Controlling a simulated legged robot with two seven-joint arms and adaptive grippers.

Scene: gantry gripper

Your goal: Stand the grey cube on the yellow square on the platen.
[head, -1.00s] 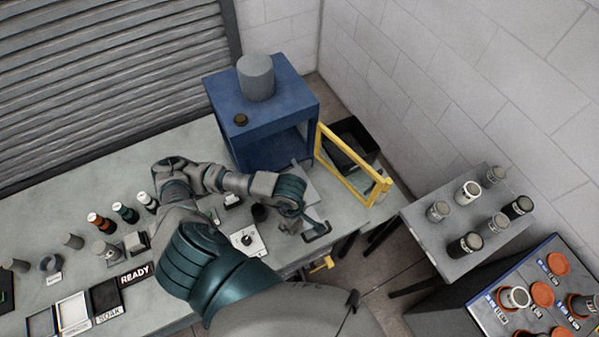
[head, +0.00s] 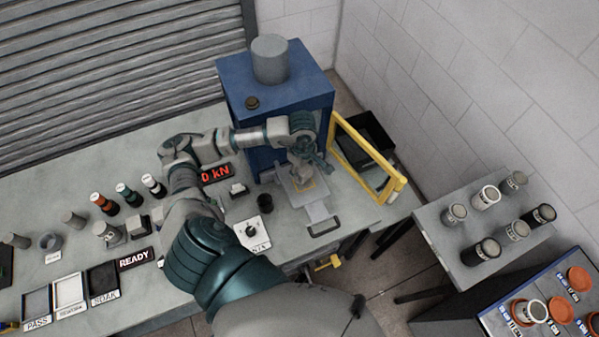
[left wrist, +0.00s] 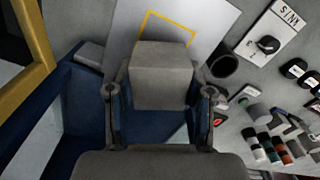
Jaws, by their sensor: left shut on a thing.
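The grey cube (left wrist: 163,72) sits between the two fingers of my left gripper (left wrist: 159,93) in the left wrist view. The gripper is shut on it. Beyond the cube lies the pale platen (left wrist: 213,50). The yellow square (left wrist: 168,17) is an outline on it, its near part hidden behind the cube. In the head view my left gripper (head: 304,172) is over the platen (head: 319,211), in front of the blue press. The cube is hard to make out there, and I cannot tell its height above the platen. My right gripper is not in view.
The blue press (head: 280,85) stands behind the platen, with an open yellow guard frame (head: 365,160) at its right. A dark cup (head: 265,203) and a knob panel (head: 252,235) are left of the platen. A side table (head: 440,230) with several cylinders stands at right.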

